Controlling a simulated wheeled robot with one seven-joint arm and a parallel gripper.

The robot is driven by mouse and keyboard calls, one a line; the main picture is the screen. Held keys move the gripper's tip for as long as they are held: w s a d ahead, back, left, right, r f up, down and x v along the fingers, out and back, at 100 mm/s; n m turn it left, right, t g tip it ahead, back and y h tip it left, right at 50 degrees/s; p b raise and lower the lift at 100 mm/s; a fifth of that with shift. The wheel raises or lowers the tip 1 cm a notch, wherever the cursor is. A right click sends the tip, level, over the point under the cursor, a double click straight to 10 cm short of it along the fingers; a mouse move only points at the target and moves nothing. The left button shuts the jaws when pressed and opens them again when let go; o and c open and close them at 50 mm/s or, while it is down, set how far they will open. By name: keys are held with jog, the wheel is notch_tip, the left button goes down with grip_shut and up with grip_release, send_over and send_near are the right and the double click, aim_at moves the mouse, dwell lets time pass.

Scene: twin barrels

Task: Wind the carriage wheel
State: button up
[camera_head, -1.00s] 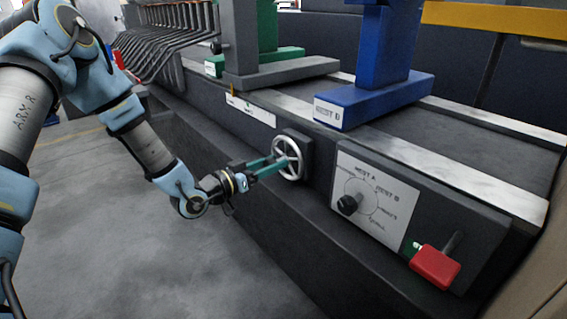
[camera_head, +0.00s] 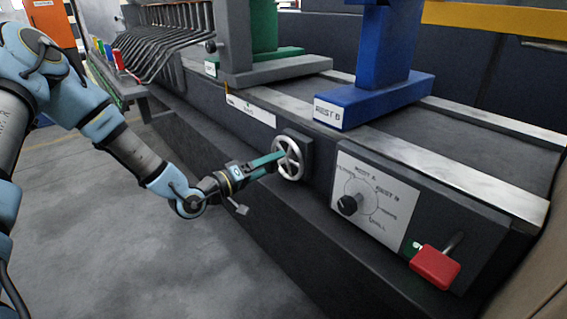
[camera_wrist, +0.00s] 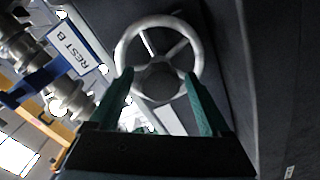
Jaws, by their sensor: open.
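The carriage wheel (camera_head: 290,158) is a silver spoked handwheel on a dark square mount on the front face of the machine bed. It also shows in the wrist view (camera_wrist: 192,47), upper middle, with its dark hub in the centre. My gripper (camera_head: 278,160) is at the wheel from its left side. In the wrist view my gripper (camera_wrist: 158,92) has its two green fingers apart, reaching toward the lower left and lower right of the rim. Whether the fingers touch the rim cannot be told.
Right of the wheel is a selector dial panel (camera_head: 372,200) with a black knob, then a red lever block (camera_head: 436,267). The blue REST B stand (camera_head: 375,99) and a grey stand (camera_head: 275,71) stand on the bed above. Open floor (camera_head: 100,230) lies to the left.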

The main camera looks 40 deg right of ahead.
jog(key=shift+w+a+p, duration=0.15)
jog(key=shift+a+p, duration=0.2)
jog(key=shift+a, duration=3)
jog(key=shift+w, duration=0.1)
